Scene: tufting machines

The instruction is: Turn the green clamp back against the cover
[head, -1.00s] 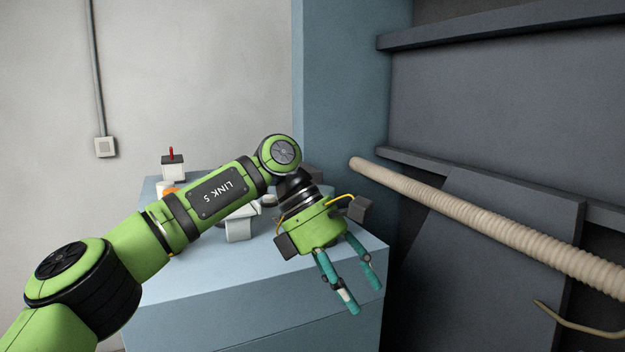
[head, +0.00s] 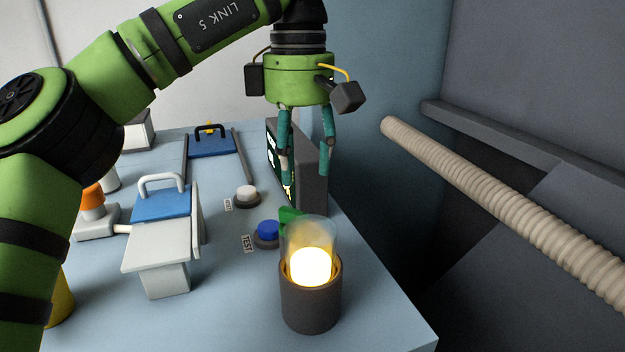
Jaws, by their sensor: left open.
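A small green piece (head: 290,214), which looks like the clamp, shows behind the clear dome of a lit lamp (head: 311,308). The dome hides part of it, so its angle is unclear. I cannot tell for sure which part is the cover; a blue plate with a black handle (head: 211,145) and a blue block with a white handle (head: 162,206) stand to the left. My left gripper (head: 305,178) is open and points down, its teal fingers overlapping an upright dark panel box (head: 313,177) above the green piece in the picture. Contact cannot be told. My right gripper is not in view.
A blue button (head: 268,230) marked TEST and a white button (head: 246,195) sit left of the box. An orange-topped part (head: 92,200) stands farther left. A ribbed beige hose (head: 500,200) runs along the right.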

